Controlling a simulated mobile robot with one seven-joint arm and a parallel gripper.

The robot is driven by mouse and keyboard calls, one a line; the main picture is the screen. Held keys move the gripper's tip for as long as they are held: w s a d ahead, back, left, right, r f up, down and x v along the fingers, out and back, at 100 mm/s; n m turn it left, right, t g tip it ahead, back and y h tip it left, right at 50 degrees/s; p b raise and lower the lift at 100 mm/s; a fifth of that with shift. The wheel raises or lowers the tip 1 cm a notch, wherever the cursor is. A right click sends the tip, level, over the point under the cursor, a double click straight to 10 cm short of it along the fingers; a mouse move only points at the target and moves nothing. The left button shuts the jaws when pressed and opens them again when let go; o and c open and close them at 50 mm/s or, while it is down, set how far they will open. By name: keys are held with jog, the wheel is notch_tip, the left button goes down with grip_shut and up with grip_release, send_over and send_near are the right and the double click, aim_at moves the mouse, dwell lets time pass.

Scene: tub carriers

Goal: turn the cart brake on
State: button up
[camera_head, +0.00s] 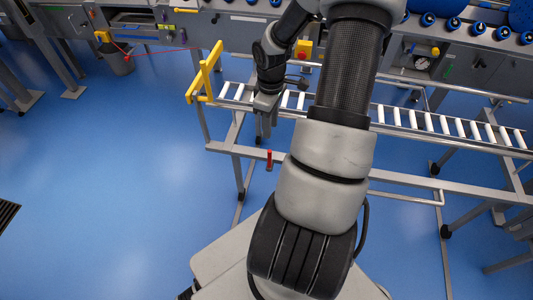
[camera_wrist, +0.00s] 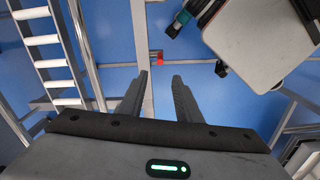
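The cart is a grey frame (camera_head: 335,172) with a roller top (camera_head: 425,122) and a yellow push handle (camera_head: 207,75). A small red lever (camera_head: 269,160) stands upright on its lower front rail, seemingly the brake. In the wrist view the red lever (camera_wrist: 157,57) shows from above, just beyond my fingertips and roughly in line with the gap. My gripper (camera_head: 266,132) points down, above the lever. In the wrist view my gripper (camera_wrist: 159,78) has its two fingers apart with nothing between them. The lever and the fingers look apart.
My own arm hides the middle of the cart. A machine line with blue rollers (camera_head: 453,24) stands behind it, with a red button on a yellow box (camera_head: 304,48). A grey bin (camera_head: 117,58) is at back left. The blue floor at left is clear.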

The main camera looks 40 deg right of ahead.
aim_at(270, 155)
notch_tip(270, 155, down, 16)
jog(key=b, duration=0.4)
jog(key=shift+f, duration=0.2)
jog(key=shift+c, duration=0.4)
grip_shut()
